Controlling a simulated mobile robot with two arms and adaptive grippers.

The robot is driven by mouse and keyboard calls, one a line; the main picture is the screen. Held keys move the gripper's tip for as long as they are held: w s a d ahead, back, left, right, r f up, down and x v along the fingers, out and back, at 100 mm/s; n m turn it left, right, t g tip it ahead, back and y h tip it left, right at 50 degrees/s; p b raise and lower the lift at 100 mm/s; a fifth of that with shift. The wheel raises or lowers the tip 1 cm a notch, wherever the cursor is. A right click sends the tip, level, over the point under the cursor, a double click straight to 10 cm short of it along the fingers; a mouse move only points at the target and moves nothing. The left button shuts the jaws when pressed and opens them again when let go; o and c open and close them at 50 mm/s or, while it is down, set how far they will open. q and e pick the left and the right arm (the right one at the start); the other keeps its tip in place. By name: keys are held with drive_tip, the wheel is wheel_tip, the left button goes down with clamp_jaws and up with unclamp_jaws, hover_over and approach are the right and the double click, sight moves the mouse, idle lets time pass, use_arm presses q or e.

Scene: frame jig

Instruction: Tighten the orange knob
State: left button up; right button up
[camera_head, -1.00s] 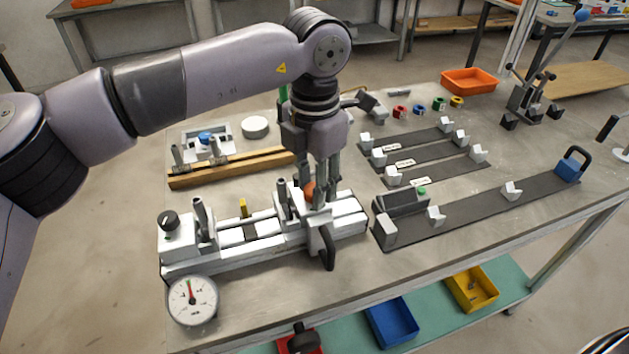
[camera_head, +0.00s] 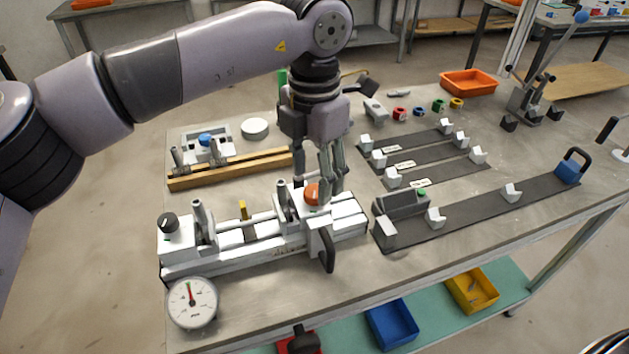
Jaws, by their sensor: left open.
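The orange knob (camera_head: 312,194) sits on top of the white sliding block at the right part of the white frame jig (camera_head: 275,245). My left gripper (camera_head: 328,188) points down just behind and to the right of the knob. Its jaws are open and hold nothing. One finger overlaps the knob's edge in the picture; I cannot tell whether it touches. A black lever handle (camera_head: 327,250) hangs on the block's front. My right gripper is not in view.
A wooden beam (camera_head: 228,174) lies behind the jig. Dark rails with white V-blocks (camera_head: 485,213) lie to the right. An orange bin (camera_head: 468,83) is at the back.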

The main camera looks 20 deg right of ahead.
sight(315, 190)
use_arm(q)
wheel_tip(315, 190, up, 9)
drive_tip(key=shift+r, duration=0.2)
idle(0.4)
